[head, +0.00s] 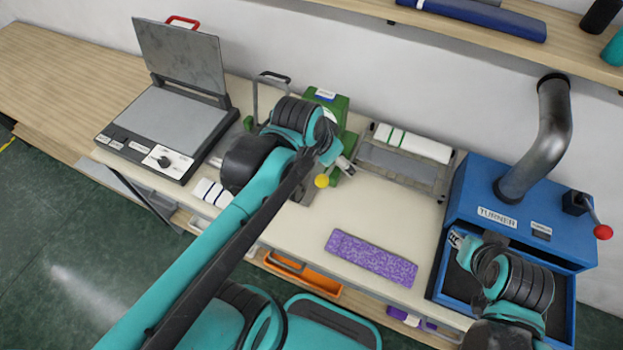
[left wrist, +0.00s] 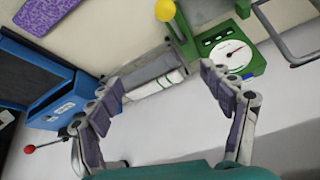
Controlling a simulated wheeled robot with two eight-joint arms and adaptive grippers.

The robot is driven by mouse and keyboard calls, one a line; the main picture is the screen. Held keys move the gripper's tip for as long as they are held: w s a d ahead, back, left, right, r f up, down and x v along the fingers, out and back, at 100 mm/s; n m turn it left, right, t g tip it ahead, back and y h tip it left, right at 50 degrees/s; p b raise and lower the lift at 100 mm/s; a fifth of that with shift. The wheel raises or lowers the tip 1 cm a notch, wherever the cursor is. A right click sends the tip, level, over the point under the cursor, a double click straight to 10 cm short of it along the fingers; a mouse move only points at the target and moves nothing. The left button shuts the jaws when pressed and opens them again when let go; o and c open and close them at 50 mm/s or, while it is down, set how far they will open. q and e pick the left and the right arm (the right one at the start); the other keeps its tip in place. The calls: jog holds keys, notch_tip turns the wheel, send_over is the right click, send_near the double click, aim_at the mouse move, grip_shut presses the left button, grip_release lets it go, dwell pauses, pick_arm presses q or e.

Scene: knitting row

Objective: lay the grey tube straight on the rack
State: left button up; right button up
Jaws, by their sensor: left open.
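The rack (head: 444,180) is a low grey metal frame at the back of the table. A white roll with green stripes (head: 420,142) lies along its back. The rack and roll also show in the left wrist view, beyond my fingers, with the white roll (left wrist: 160,85) between them. I cannot pick out a separate grey tube; a flat grey area in the rack looks like its bed. My left gripper (head: 346,166) is open and empty, left of the rack; its spread fingers (left wrist: 162,77) show in the wrist view. My right gripper (head: 456,239) is at the blue machine's opening, its jaws small and partly hidden.
A green gauge device (head: 338,103) with a yellow-knobbed lever (head: 321,181) stands close to my left gripper. The blue TURNER machine (head: 470,190) stands right, a flat press (head: 175,120) left. A purple speckled cloth (head: 371,258) lies in front; bare table surrounds it.

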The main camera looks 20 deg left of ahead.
pick_arm(q)
jog(key=s+a+f+n+t+y, duration=0.1)
jog(key=s+a+f+n, duration=0.1)
jog(key=s, duration=0.4)
jog(key=shift+f+n+t, duration=0.3)
jog(key=shift+f+n, duration=0.3)
jog(key=shift+n, duration=0.3)
jog(key=shift+a, duration=0.1)
notch_tip(320, 180, down, 6)
jog(key=b, duration=0.6)
